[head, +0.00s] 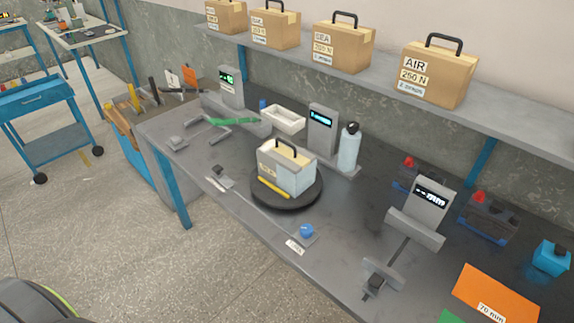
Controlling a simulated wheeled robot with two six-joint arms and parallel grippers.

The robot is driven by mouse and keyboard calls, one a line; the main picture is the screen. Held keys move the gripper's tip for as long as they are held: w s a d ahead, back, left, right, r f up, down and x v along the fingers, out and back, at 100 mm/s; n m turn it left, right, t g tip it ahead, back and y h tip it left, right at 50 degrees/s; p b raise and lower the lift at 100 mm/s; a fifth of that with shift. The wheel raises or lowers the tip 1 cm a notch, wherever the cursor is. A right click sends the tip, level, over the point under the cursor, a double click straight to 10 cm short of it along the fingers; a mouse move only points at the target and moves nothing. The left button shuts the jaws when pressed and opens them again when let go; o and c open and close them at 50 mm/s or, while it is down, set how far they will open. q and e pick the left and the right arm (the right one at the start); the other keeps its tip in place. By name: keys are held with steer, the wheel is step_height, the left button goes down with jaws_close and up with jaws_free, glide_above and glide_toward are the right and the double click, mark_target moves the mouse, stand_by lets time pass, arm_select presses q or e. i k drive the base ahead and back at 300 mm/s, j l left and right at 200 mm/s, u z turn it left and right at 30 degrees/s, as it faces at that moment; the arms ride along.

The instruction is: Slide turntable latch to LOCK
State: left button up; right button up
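The turntable (258,199) is a round black disc near the middle of the bench. A box with a dark handle and pale sides (290,178) stands on it, with a yellow strip (273,187) along its lower front. A blue knob (307,231) sits on a small grey plate just in front of the turntable, at the bench's front edge; it looks like the latch. A small white label (295,246) is beside it, too small to read, so I cannot tell the latch's position. Neither of my grippers is in view.
On the grey bench (222,208), a grey bottle (349,148) and display unit (322,131) stand behind the turntable. A gauge with sliding jaws (417,232) is to the right. Cartons (437,73) line the shelf above. Bench surface around the knob is mostly clear.

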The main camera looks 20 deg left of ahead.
mark_target(217, 169)
steer(key=u, duration=1.25)
